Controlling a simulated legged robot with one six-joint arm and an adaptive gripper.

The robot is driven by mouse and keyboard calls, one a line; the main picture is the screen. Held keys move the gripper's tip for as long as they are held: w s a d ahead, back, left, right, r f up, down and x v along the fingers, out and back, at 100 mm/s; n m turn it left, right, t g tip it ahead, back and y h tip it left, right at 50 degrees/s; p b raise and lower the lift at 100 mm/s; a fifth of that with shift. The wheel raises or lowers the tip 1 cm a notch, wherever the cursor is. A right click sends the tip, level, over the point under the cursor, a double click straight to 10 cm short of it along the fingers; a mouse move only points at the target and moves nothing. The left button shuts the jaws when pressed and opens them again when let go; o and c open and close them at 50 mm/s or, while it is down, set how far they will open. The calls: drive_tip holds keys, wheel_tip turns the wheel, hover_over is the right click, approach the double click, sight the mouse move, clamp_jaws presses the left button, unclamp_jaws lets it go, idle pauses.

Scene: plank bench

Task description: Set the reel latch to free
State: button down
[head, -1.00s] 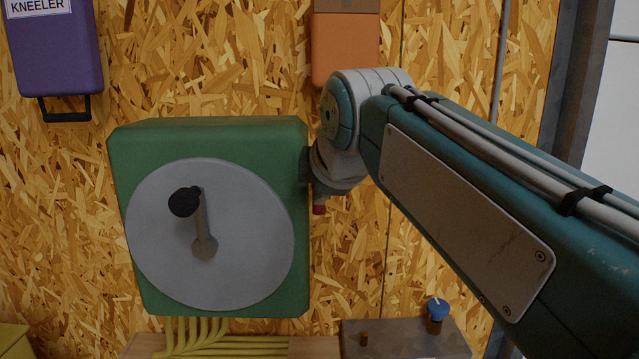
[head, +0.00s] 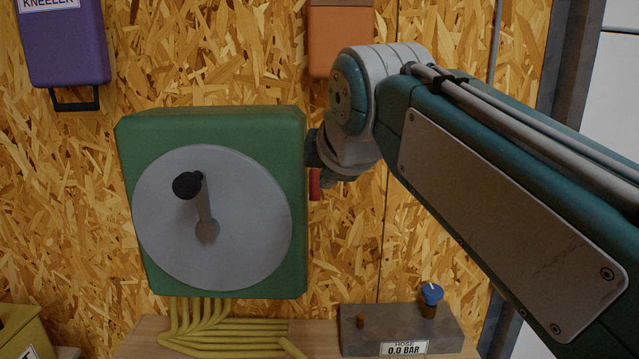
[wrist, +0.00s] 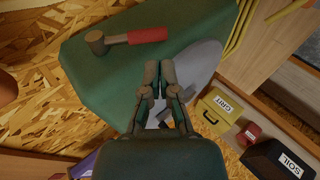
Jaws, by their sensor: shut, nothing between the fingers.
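The hose reel is a green case (head: 215,118) with a grey disc (head: 255,200) and a black-knobbed crank (head: 187,185) on its front. The latch is a lever with a red grip (head: 315,184) on the case's right side, partly hidden by my wrist in the head view. In the wrist view the latch (wrist: 148,35) lies along the green side face, its dark round end to the left and red grip to the right. My gripper (wrist: 160,68) is shut and empty, its fingertips close to the red grip with a gap in the picture. The head view hides the fingers.
A grey block (head: 365,325) with a blue knob and a "0.0 BAR" plate sits on the ledge below right. Yellow hose (head: 230,335) lies under the reel. A purple kneeler case (head: 65,45) and an orange case (head: 340,45) hang on the wall.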

drive_tip(key=s+a+f+v, duration=0.1)
drive_tip(key=v, duration=0.7)
drive_tip(key=s+d+f+m+g, duration=0.1)
drive_tip(key=s+d+f+m, duration=0.2)
drive_tip(key=f+m, duration=0.3)
drive_tip(key=s+d+f+m+g+h, duration=0.1)
drive_tip(key=s+d+f+m, duration=0.3)
drive_tip(key=f, duration=1.1)
drive_tip(key=s+d+f+m+g+h, duration=0.1)
drive_tip(key=s+d+f+m+g, duration=0.1)
drive_tip(key=f+m, duration=0.6)
wheel_tip(320, 180, down, 3)
drive_tip(key=s+d, duration=0.1)
drive_tip(key=d, duration=0.1)
drive_tip(key=shift+s+d+f+m, duration=0.15)
drive_tip(key=shift+d+m, duration=0.15)
drive_tip(key=shift+d, duration=0.1)
